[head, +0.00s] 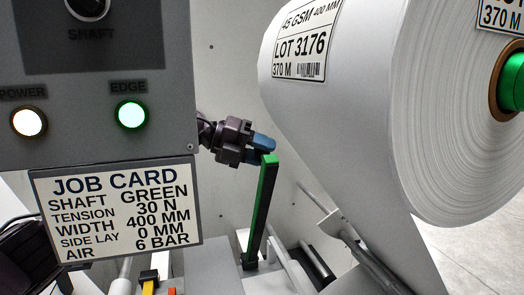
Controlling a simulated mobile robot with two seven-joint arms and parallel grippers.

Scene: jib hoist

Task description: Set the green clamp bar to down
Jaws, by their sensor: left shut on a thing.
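The green clamp bar (261,211) stands nearly upright, leaning slightly right at its top, with a green top and edge and a dark side face. Its foot meets a grey machine base. My left gripper (263,148) comes from behind the grey control panel, and its blue fingertips are at the top end of the bar. It is shut on the bar's top; the exact contact is partly hidden by the fingers. My right gripper is not in view.
A large white paper roll (350,100) with a green core end (511,82) hangs close on the right. The grey control panel (100,110) and job card (117,209) fill the left. Rollers and rails lie right of the bar.

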